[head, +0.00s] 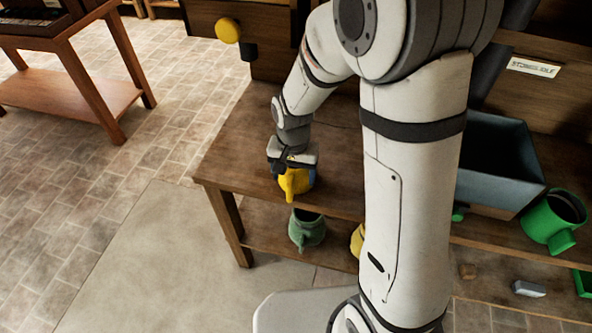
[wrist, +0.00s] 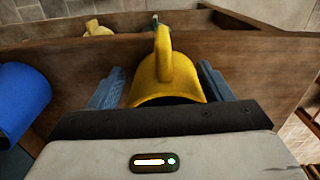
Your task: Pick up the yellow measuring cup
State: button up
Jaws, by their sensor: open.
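The yellow measuring cup (head: 290,184) is at the wooden bench (head: 235,160), just below my gripper (head: 292,160) in the head view. In the wrist view the yellow measuring cup (wrist: 165,72) lies between the two blue-grey fingers of my gripper (wrist: 160,90), with its handle pointing up and away. The fingers are apart, with one on each side of the cup. Small gaps show beside it, though contact lower down is hidden. Part of the cup is hidden by the gripper body.
A blue cup (wrist: 20,100) is left of the gripper in the wrist view. A green jug (head: 306,230) and a partly hidden yellow object (head: 356,241) are on the lower shelf. A grey-blue bin (head: 495,205) and green mug (head: 545,225) stand right. Open floor (head: 150,260) lies left.

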aim_at(295, 181)
jog(key=f, duration=0.4)
jog(key=shift+w+a+f, duration=0.1)
jog(key=shift+a+f, duration=0.05)
jog(key=shift+a, duration=0.1)
jog(key=shift+c, duration=0.5)
grip_shut()
